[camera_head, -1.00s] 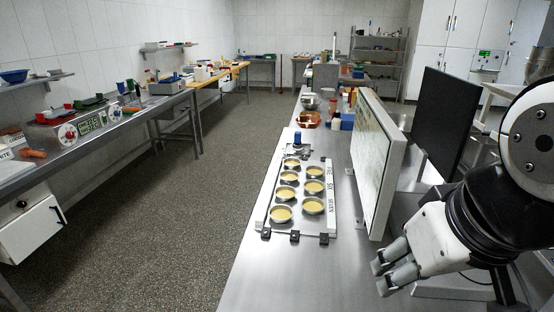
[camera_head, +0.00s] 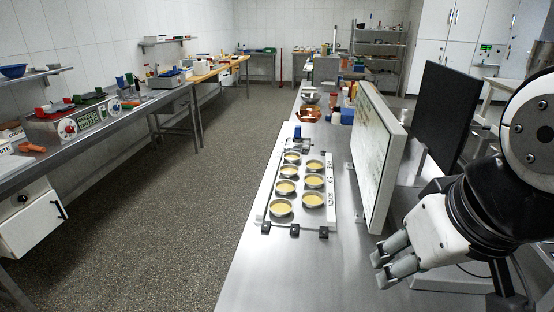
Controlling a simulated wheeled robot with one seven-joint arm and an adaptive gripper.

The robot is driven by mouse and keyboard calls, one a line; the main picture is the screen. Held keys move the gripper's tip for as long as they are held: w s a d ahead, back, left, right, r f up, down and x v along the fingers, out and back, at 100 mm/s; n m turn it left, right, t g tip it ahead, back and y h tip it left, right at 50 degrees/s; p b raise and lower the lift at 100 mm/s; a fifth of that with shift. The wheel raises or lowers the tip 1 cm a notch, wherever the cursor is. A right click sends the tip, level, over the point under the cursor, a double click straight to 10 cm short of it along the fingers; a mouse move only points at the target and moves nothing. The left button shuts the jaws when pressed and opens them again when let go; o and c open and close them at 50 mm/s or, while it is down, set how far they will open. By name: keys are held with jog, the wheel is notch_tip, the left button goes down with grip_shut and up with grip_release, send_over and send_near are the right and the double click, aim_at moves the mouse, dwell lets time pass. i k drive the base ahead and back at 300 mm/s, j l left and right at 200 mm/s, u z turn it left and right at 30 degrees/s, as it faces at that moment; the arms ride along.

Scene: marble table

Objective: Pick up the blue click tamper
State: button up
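The blue click tamper (camera_head: 297,131) stands upright at the far end of a metal tray (camera_head: 262,205) on the steel table. It is small in the head view, and its lower part is hard to make out. My gripper (camera_head: 380,267) is at the lower right, over the near part of the table, with its fingers pointing left. It is well nearer to me than the tamper and apart from it. Its two fingers lie close to each other, and I see nothing held. I cannot tell how far apart the fingertips are.
Several round dishes with yellow contents (camera_head: 313,200) fill the tray. A white upright panel (camera_head: 375,150) and a black panel (camera_head: 443,118) stand right of the tray, near my arm. An orange-brown bowl (camera_head: 308,116) sits behind the tamper. The table's near left part is clear.

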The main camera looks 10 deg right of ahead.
aim_at(297, 140)
jog(key=j+z, duration=0.2)
jog(key=j, duration=2.35)
jog(key=i+j+z, duration=0.1)
jog(key=i+j, duration=0.4)
jog(key=i+j+z, duration=0.1)
jog(key=i+j, duration=0.35)
jog(key=i+j+z, duration=0.1)
jog(key=i+j, duration=0.35)
jog(key=j, duration=0.25)
jog(key=i+l+z, duration=0.15)
jog(key=i, duration=1.45)
